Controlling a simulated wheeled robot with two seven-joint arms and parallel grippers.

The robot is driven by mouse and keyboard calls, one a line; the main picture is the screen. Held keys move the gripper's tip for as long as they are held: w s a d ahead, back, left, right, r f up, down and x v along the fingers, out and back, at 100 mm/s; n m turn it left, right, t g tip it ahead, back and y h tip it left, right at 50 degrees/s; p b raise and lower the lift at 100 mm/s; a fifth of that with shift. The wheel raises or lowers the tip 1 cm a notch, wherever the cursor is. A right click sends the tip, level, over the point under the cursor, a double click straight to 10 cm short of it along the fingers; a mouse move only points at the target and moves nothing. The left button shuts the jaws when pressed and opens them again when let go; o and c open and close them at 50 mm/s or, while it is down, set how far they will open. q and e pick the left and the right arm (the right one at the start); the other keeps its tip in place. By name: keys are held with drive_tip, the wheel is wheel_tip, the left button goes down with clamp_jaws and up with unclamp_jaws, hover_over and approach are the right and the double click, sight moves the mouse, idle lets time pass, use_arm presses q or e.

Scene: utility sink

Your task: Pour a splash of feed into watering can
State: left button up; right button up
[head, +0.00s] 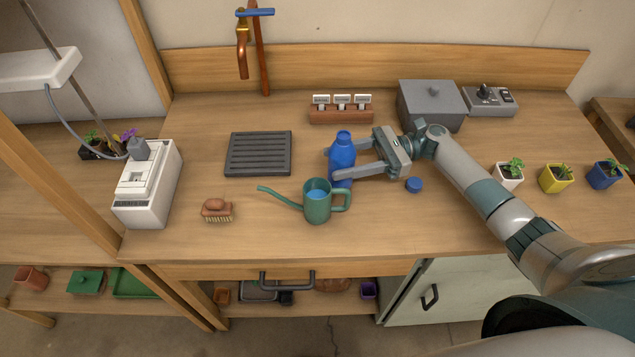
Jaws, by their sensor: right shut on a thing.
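The blue feed bottle (342,155) stands upright on the wooden bench, its cap off. My right gripper (340,161) comes in from the right and is shut on the bottle, one finger on either side of it. The blue cap (413,185) lies on the bench to the right of the gripper. The green watering can (317,207) stands just in front of the bottle, its spout pointing left and its handle right. Blue liquid shows in its open top. My left gripper is not in view.
A dark slatted mat (258,154) lies left of the bottle. A brush (217,210) lies front left, near a white machine (149,186). A grey lidded box (432,105) and label rack (341,110) stand behind. Potted plants (555,178) stand right. Bench between brush and can is clear.

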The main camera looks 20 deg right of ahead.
sight(343, 143)
drive_tip(key=shift+r, duration=0.1)
wheel_tip(343, 143, up, 6)
drive_tip(key=p, duration=0.5)
idle(0.6)
